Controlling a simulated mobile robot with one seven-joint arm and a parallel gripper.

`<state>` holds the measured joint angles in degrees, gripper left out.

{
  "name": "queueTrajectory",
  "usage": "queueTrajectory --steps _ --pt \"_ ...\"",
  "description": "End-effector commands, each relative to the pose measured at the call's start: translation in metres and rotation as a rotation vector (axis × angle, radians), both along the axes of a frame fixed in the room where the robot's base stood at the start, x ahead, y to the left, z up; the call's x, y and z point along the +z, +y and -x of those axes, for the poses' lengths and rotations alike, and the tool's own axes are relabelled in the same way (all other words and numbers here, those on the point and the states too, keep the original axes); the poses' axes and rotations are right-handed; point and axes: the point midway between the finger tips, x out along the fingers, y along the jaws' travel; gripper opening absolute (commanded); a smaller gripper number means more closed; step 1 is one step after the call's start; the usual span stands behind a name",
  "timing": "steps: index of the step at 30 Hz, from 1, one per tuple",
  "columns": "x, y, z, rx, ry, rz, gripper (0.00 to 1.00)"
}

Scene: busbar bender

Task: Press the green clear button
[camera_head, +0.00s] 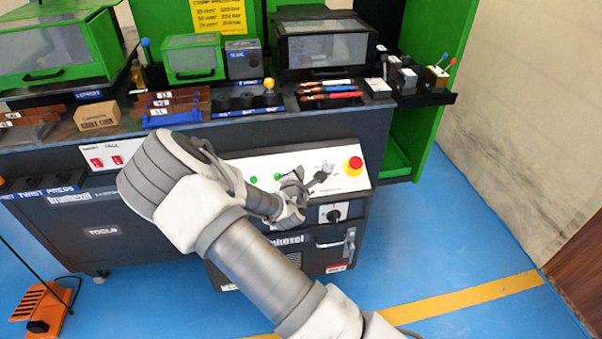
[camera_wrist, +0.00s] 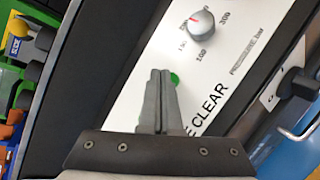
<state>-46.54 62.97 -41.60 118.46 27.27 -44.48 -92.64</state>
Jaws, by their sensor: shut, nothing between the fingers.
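The green clear button (camera_wrist: 174,79) shows in the wrist view as a small green round edge on the white panel, beside the printed word "CLEAR". It is partly hidden by my gripper (camera_wrist: 160,73), whose two fingers are shut together with nothing between them. The fingertips overlap the button's left side in the picture; I cannot tell whether they touch it. In the head view my gripper (camera_head: 296,180) is at the sloping control panel (camera_head: 230,166), near two green buttons, one at its left (camera_head: 253,180) and one close to its tip (camera_head: 278,176).
A pressure dial (camera_wrist: 201,25) sits on the panel beyond the fingers. A red emergency button on yellow (camera_head: 355,163) is at the panel's right end. A black rotary switch (camera_head: 333,215) is on the cabinet front below. The workbench behind holds boxes and tools.

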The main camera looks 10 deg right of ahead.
Motion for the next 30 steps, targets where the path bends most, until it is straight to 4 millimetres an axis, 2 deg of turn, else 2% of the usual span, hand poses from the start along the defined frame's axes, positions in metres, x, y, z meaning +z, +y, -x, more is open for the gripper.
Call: queueTrajectory --steps 30 --pt "-0.0090 0.0003 -0.0050 0.000 -0.001 -0.001 0.00"
